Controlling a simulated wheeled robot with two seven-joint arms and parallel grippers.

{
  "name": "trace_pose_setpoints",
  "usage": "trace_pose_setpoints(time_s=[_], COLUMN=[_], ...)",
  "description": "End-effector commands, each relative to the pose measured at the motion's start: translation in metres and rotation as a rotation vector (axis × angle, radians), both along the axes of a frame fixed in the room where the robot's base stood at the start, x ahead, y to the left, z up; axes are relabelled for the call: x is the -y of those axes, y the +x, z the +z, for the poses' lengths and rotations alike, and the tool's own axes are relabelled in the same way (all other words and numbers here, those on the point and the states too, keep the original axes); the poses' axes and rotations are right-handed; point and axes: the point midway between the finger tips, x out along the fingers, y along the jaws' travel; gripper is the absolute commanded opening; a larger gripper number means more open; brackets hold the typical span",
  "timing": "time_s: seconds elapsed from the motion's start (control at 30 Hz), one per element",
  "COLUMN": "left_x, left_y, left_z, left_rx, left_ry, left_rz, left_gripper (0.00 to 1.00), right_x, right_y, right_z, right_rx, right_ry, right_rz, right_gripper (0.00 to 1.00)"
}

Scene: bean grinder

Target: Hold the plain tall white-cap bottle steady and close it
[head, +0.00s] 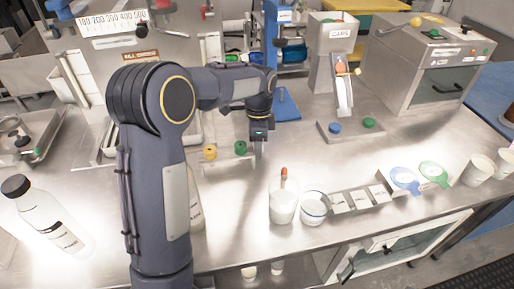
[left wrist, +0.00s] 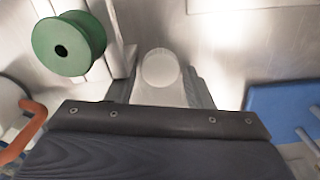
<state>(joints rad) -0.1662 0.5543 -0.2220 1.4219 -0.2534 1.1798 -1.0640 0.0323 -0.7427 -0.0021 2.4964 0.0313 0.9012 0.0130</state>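My left gripper (head: 258,138) points down above the bench, just right of the green knob. In the left wrist view a translucent whitish bottle with a round pale top (left wrist: 160,68) stands between my left fingers (left wrist: 160,92). The fingers lie close against both its sides, so the gripper looks shut on it. In the head view the gripper mostly hides this bottle, and I cannot tell whether its cap is seated. A clear bottle with a black cap (head: 50,218) is at the left. Another bottle (head: 196,208) is partly hidden behind my left arm. My right gripper is not in view.
The green knob (left wrist: 68,43) is close to the gripper, beside a yellow one (head: 210,153). A grinder (head: 335,65) stands behind. Bench is clear between gripper and cups.

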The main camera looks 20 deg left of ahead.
Motion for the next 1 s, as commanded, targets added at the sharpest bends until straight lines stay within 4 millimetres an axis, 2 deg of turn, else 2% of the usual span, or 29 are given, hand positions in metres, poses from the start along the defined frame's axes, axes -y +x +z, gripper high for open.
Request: trace_pose_setpoints(time_s=[0.03,0.23,0.57,0.67,1.0], left_x=[0.000,0.000,0.000,0.000,0.000], left_y=[0.000,0.000,0.000,0.001,0.001], left_z=[0.000,0.000,0.003,0.014,0.080], left_rx=[0.000,0.000,0.001,0.003,0.004], left_ry=[0.000,0.000,0.000,-0.001,-0.001], left_rz=[0.000,0.000,0.000,0.000,0.001], left_gripper=[0.40,0.14,0.14,0.14,0.14], right_x=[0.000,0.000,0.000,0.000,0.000], right_y=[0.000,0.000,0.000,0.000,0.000], right_z=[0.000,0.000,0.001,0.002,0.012], right_rx=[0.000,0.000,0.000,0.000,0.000], right_ry=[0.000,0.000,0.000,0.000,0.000], right_rz=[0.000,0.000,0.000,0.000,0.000], right_gripper=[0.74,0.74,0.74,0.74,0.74])
